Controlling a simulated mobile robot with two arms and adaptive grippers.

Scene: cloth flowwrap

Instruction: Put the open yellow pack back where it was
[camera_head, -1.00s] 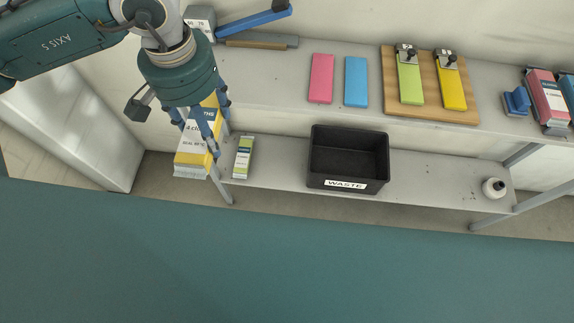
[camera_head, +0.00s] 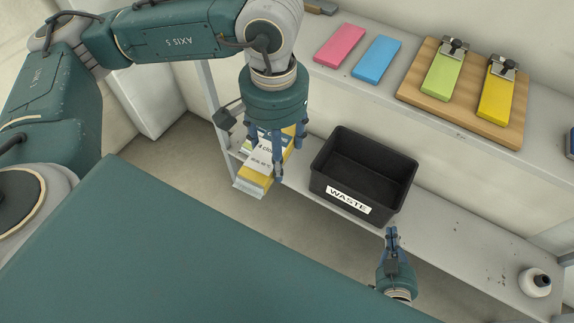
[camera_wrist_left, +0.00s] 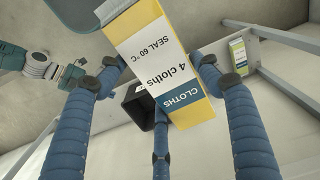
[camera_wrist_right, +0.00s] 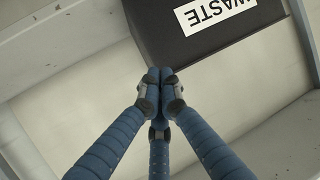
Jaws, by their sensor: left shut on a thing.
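The yellow and white cloth pack (camera_head: 256,177) is held between the fingers of my left gripper (camera_head: 275,158), in front of the lower shelf and left of the black bin. It hangs tilted, with its grey end low. The left wrist view shows the pack (camera_wrist_left: 165,62) large between the blue fingers, its lettering toward the camera. I cannot tell from here whether its end is open. My right gripper (camera_head: 391,232) is empty, just in front of the bin. Its fingertips are together in the right wrist view (camera_wrist_right: 160,78).
The black waste bin (camera_head: 393,192) stands on the lower shelf (camera_head: 455,240). A small green-labelled pack (camera_wrist_left: 238,50) lies on that shelf. The upper shelf holds pink (camera_head: 340,45) and blue (camera_head: 376,59) blocks and a wooden board (camera_head: 418,88).

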